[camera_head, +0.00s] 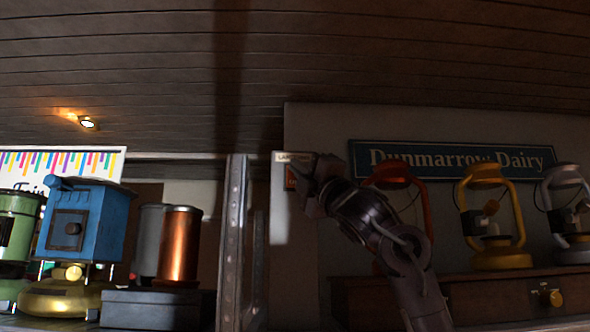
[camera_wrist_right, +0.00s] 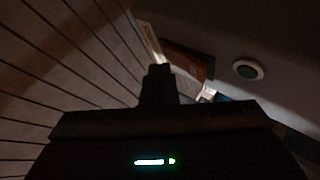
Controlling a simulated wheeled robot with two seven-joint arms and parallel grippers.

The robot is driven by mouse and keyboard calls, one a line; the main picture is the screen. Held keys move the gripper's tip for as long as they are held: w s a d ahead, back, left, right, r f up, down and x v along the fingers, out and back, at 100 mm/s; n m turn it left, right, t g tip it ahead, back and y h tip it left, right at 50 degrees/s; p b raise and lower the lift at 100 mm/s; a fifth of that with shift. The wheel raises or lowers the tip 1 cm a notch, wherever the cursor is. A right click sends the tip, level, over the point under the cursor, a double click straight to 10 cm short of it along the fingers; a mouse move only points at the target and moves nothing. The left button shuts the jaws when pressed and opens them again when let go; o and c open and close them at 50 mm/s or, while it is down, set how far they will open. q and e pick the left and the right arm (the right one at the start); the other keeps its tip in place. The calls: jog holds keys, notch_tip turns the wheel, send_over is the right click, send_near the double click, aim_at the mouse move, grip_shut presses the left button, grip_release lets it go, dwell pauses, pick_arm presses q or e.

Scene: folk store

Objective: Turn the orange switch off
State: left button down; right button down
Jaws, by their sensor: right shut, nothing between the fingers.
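A small orange switch (camera_head: 290,178) is on the pale wall, under a small label plate (camera_head: 292,156). My right gripper (camera_head: 305,172) is shut and empty, at the right side of the switch and overlapping it in the head view. The gripper hides part of the switch, so I cannot tell its position or whether the fingers touch it. In the right wrist view the shut fingers (camera_wrist_right: 158,78) point toward a reddish-brown panel (camera_wrist_right: 188,62), which I cannot identify for sure. My left gripper is not in view.
A dark upright post (camera_head: 233,240) stands left of the switch. Lanterns in orange-red (camera_head: 391,175), yellow (camera_head: 517,216) and grey stand on a wooden shelf (camera_head: 490,296) at the right.

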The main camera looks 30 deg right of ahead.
jog(key=shift+s+a, duration=0.3)
jog(key=shift+s, duration=0.35)
jog(key=shift+f, duration=0.1)
jog(key=shift+s+a+f+b, duration=0.15)
jog(key=shift+s+a+b, duration=0.5)
jog(key=shift+s, duration=0.4)
jog(key=shift+s+a+f+b, duration=0.1)
jog(key=shift+s+a+b, duration=0.55)
jog(key=shift+s, duration=0.4)
jog(key=shift+f, duration=0.1)
